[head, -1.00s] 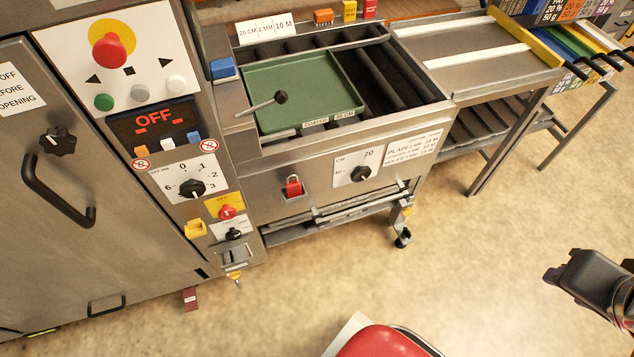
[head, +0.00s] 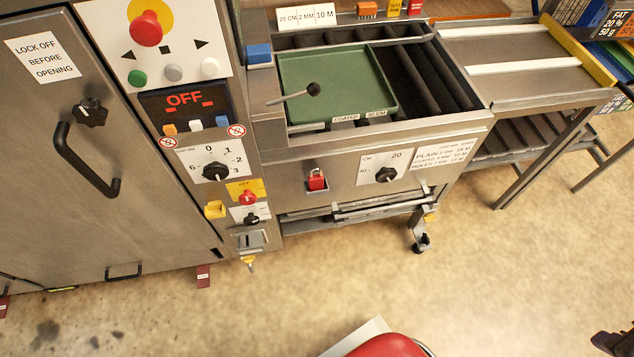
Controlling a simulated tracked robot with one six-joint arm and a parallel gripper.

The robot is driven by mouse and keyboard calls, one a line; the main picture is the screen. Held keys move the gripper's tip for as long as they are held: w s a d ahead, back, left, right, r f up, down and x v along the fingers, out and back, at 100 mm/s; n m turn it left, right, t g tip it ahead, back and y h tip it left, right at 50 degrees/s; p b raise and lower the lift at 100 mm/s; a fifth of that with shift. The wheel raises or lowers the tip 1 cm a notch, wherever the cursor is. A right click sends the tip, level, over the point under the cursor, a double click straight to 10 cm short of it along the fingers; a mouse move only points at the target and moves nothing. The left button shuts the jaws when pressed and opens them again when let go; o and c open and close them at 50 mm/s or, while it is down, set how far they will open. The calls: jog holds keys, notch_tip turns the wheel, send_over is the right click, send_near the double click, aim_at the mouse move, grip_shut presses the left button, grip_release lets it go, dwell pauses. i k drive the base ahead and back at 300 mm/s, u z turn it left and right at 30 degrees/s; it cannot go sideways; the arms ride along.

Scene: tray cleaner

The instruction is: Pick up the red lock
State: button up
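The red lock (head: 317,180) is a small red padlock on the steel front panel of the machine, below the green tray and left of a black dial. It hangs upright against the panel. A dark part of my arm's end (head: 615,343) shows at the lower right corner, cut off by the picture edge. It is far from the lock. Its fingers cannot be made out, so I cannot tell whether the gripper is open or shut.
A green tray (head: 318,80) with a black-knobbed lever sits above the lock. The control panel (head: 200,100) reads OFF, with a red emergency button (head: 146,28). A wheeled leg (head: 419,240) stands below right. The floor (head: 300,290) in front is mostly clear.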

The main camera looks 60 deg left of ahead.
aim_at(316, 181)
jog(key=z, duration=0.05)
jog(key=k, duration=1.25)
jog(key=u, duration=2.25)
jog(key=i, duration=0.95)
jog(key=u, duration=0.05)
